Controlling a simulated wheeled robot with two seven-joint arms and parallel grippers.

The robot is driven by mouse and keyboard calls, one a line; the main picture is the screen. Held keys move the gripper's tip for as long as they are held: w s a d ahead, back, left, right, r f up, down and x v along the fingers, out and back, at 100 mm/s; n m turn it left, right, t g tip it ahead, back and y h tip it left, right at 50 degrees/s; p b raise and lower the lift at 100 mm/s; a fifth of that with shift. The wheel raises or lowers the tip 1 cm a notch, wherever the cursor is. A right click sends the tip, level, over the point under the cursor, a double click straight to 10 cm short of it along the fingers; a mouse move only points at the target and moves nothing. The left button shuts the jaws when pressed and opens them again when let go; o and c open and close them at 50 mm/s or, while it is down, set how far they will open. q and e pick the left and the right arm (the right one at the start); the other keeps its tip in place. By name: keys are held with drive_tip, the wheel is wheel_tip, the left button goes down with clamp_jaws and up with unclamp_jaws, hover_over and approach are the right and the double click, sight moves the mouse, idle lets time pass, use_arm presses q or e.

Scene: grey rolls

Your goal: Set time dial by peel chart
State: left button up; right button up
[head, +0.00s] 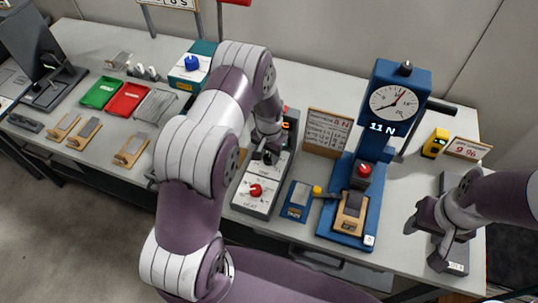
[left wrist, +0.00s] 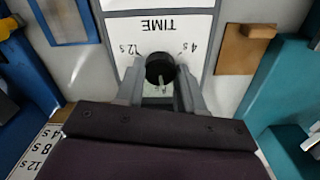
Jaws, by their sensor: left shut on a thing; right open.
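The black time dial (left wrist: 160,67) sits on a white panel (left wrist: 122,60) marked TIME, with 12 s and 4 s beside it. My left gripper (left wrist: 160,85) is shut on the dial, a finger on each side; the dial's pointer reading is not clear. In the head view my left gripper (head: 268,150) is over the control box (head: 243,203), partly hidden by my arm. The peel chart (head: 327,133) is a tan board behind the box, headed 8 N; its smaller lines are too fine to read. My right gripper (head: 425,232) is open and empty at the right.
The blue peel tester (head: 392,90) reads 11 N. A card (head: 467,149) reads 9 %. Green (head: 100,92) and red (head: 128,99) trays lie left.

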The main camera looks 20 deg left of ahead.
sight(269, 157)
use_arm(q)
drive_tip(key=shift+m, duration=0.9)
drive_tip(key=o, duration=1)
drive_tip(key=shift+o, duration=0.2)
drive_tip(key=shift+r, duration=0.1)
wheel_tip(269, 157, up, 13)
drive_tip(key=b, duration=0.2)
drive_tip(key=shift+f+b, duration=0.2)
drive_tip(key=shift+b, duration=0.1)
